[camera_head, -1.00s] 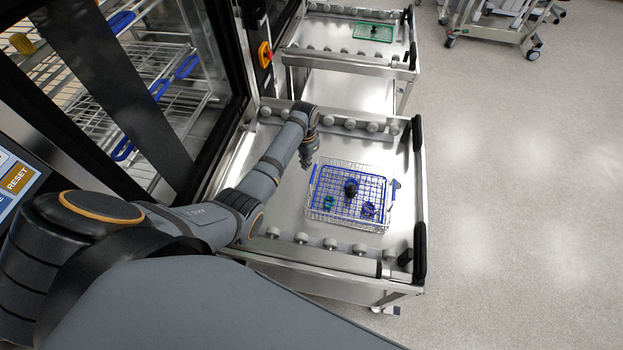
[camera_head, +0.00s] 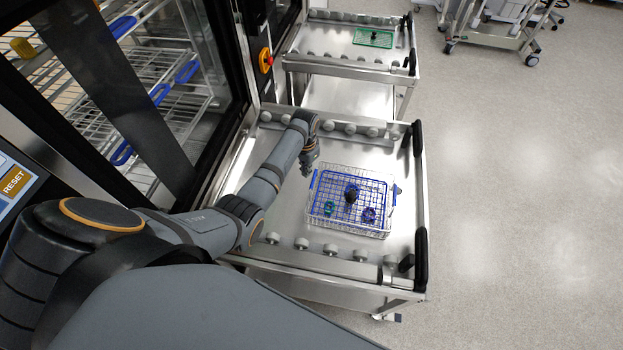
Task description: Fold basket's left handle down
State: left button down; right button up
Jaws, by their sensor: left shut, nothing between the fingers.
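The wire basket (camera_head: 352,228) with a blue mesh liner sits on the steel cart top. It holds a black item (camera_head: 351,193), a teal item (camera_head: 330,208) and a blue-purple item (camera_head: 369,215). The blue left handle (camera_head: 313,184) is at the basket's left side; its exact tilt is too small to tell. The blue right handle (camera_head: 394,194) is on the opposite side. My left gripper (camera_head: 308,172) is shut and empty, pointing down just beside the basket's far-left corner, by the left handle. Whether it touches the handle is unclear. My right gripper is not in view.
The cart (camera_head: 290,215) has rollers along its near and far edges and a black push handle (camera_head: 420,258) at right. A glass-doored washer with racks stands at left. A second cart (camera_head: 330,45) with a green tray (camera_head: 373,38) is behind.

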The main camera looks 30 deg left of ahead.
pick_arm(q)
jog(key=shift+f, duration=0.1)
dwell(0.4)
jog(key=shift+w+d+f+b, duration=0.1)
jog(key=shift+d+f+b, duration=0.3)
jog(key=shift+f, duration=0.3)
jog(key=shift+w+d+f+b, duration=0.1)
jog(key=shift+d+f+b, duration=0.15)
jog(key=shift+d+f, duration=0.35)
jog(key=shift+w+d+f, duration=0.1)
jog(key=shift+w+d, duration=0.1)
jog(key=shift+d, duration=0.7)
jog(key=shift+w+d+r, duration=0.1)
jog(key=shift+w+d, duration=0.15)
jog(key=shift+d, duration=0.65)
jog(key=shift+w+d+f, duration=0.1)
jog(key=shift+w+d, duration=0.1)
jog(key=shift+d, duration=0.7)
notch_tip(320, 180, up, 7)
jog(key=p, duration=0.7)
